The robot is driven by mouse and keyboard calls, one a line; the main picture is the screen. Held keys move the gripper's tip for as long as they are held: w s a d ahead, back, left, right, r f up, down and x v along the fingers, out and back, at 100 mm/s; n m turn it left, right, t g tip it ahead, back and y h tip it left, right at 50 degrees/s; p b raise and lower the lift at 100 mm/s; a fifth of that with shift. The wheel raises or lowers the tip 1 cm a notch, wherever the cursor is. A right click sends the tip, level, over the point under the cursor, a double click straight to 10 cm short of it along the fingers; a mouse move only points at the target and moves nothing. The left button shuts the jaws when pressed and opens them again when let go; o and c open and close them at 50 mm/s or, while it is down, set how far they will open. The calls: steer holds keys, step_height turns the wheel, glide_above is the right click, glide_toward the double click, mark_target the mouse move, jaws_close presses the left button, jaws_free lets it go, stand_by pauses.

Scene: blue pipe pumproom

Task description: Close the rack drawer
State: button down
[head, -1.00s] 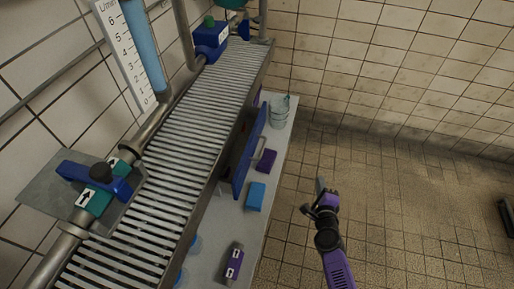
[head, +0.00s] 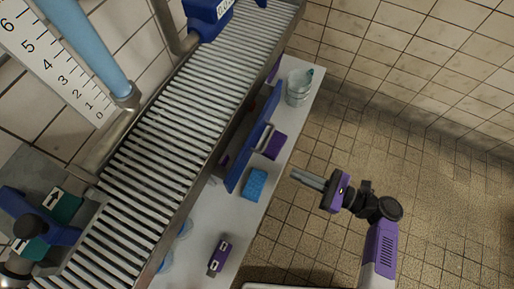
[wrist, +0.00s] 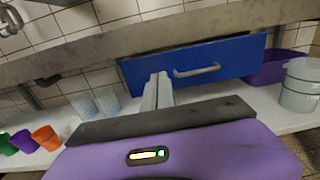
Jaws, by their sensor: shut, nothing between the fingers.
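The rack drawer has a blue front panel (head: 240,168) that stands out from under the slatted rack (head: 175,135), with a dark gap between panel and rack. The panel faces me in the wrist view (wrist: 235,62). Its pale bar handle (wrist: 197,71) is on the outer face. My gripper (head: 295,175) is in front of the drawer, above the shelf's outer edge, apart from the panel in the head view. Its fingers (wrist: 158,78) are shut and empty, pointing at the panel's left part in the wrist view. Whether they touch it there I cannot tell.
On the white shelf (head: 200,240) are a blue sponge (head: 254,183), a purple block (head: 274,146), a clear bucket (head: 299,87) and a purple labelled item (head: 219,258). Coloured cups (wrist: 46,137) stand at left in the wrist view. The tiled floor (head: 420,160) at right is clear.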

mark_target(244, 154)
steer(key=x, duration=1.4)
steer(key=shift+s+a+b, duration=0.15)
steer(key=shift+s+b, duration=0.2)
steer(key=shift+b, duration=0.05)
steer(key=shift+x, duration=1.35)
